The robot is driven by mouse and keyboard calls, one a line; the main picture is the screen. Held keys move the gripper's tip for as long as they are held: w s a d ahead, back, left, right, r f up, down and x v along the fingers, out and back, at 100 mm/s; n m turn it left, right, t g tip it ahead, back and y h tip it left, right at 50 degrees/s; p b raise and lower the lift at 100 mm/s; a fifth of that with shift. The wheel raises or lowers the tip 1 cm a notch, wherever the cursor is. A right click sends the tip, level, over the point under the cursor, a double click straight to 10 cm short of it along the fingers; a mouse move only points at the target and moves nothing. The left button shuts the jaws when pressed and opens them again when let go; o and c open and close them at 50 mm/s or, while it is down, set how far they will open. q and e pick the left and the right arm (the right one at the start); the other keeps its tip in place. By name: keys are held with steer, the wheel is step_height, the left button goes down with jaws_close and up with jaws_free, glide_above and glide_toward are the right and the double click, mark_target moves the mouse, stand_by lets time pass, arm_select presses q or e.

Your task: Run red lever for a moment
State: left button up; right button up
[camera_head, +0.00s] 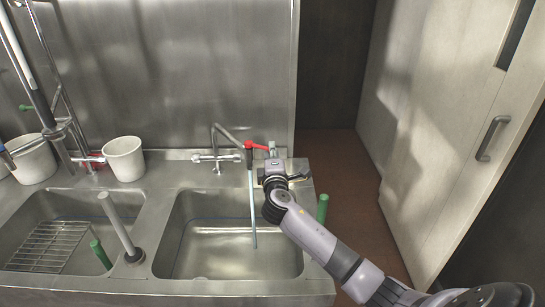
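The red lever (257,145) is at the end of the bent metal spout (228,134) over the right sink basin (215,262). It points right. A thin pale blue stream of water (252,205) runs straight down from below the lever into this basin. My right gripper (271,154) is at the right end of the lever, close to it or touching it; I cannot tell which. Its fingers are small and partly hidden by its own body, so their opening is unclear. My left gripper is not in view.
A white bucket (124,159) stands behind the basins. The left basin (121,219) holds a wire rack (48,246). A grey standpipe (118,224) rises between the basins. A green handle (322,208) is right of my arm. A pale door (430,120) stands at right.

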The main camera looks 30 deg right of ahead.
steer(key=shift+c, duration=1)
steer(key=shift+d, duration=0.1)
steer(key=shift+w+d, duration=0.1)
steer(key=shift+d, duration=0.05)
steer(key=shift+w+d+b, duration=0.4)
steer(key=shift+w+d, duration=0.25)
